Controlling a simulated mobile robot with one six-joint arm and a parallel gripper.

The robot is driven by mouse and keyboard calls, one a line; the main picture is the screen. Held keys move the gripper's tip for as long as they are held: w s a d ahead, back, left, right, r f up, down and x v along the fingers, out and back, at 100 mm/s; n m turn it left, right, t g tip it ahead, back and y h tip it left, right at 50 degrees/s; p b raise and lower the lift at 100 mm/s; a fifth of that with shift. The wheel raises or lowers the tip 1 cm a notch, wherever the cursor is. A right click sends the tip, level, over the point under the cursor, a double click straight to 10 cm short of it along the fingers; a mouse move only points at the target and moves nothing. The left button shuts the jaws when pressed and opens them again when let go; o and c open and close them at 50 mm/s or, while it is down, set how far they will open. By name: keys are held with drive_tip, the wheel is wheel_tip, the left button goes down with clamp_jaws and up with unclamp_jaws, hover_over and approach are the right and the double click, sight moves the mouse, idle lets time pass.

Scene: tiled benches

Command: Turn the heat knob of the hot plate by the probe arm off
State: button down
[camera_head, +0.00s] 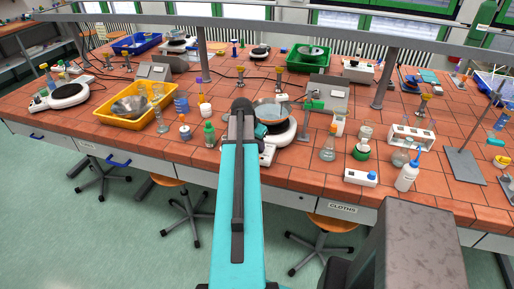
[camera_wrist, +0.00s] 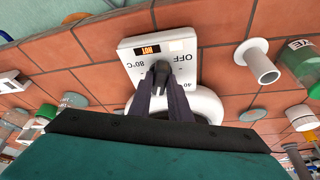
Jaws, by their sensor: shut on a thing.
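A white hot plate (camera_head: 284,136) stands near the front edge of the bench, partly hidden behind my arm, with a shallow pan (camera_head: 270,111) on it. In the wrist view its control panel (camera_wrist: 128,50) appears upside down, with "OFF", "80°C" and a partly covered "40" printed around the dark heat knob (camera_wrist: 161,66). A small window on the panel shows an orange "HOT" sign (camera_wrist: 151,49). My gripper (camera_wrist: 160,72) is over the panel, its dark fingers shut on the knob. The fingers cover much of the knob, so where it points is unclear.
A green-capped bottle (camera_head: 209,134) stands left of the hot plate. A flask (camera_head: 328,150) and a wash bottle (camera_head: 407,177) stand to its right. A yellow tray (camera_head: 128,122) is further left. A stool (camera_head: 330,222) stands below the bench front.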

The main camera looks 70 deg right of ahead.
drive_tip(key=n+b, duration=0.1)
drive_tip(key=n, duration=0.1)
drive_tip(key=n+t+b, duration=0.1)
drive_tip(key=n, duration=0.1)
drive_tip(key=n+t+b, duration=0.1)
drive_tip(key=n, duration=0.1)
drive_tip(key=shift+s+d, duration=0.15)
drive_tip(key=shift+s, duration=0.25)
drive_tip(key=n+t+b, duration=0.1)
drive_tip(key=n, duration=0.1)
drive_tip(key=n+b, duration=0.1)
drive_tip(key=n, duration=0.1)
drive_tip(key=n+t+y+b, duration=0.1)
drive_tip(key=n, duration=0.2)
drive_tip(key=shift+s+d+t, duration=0.15)
drive_tip(key=shift+d+t, duration=0.1)
drive_tip(key=shift+t, duration=0.05)
drive_tip(key=n+y+b, duration=0.1)
drive_tip(key=n, duration=0.1)
drive_tip(key=n+t+b, duration=0.1)
drive_tip(key=n, duration=0.2)
drive_tip(key=shift+d+y, duration=0.2)
drive_tip(key=shift+y, duration=0.2)
drive_tip(key=n+y+b, duration=0.1)
drive_tip(key=n, duration=0.1)
drive_tip(key=shift+n, duration=0.4)
drive_tip(key=shift+n+y+b, duration=0.3)
drive_tip(key=shift+n+b, duration=0.05)
drive_tip(key=shift+n, duration=0.15)
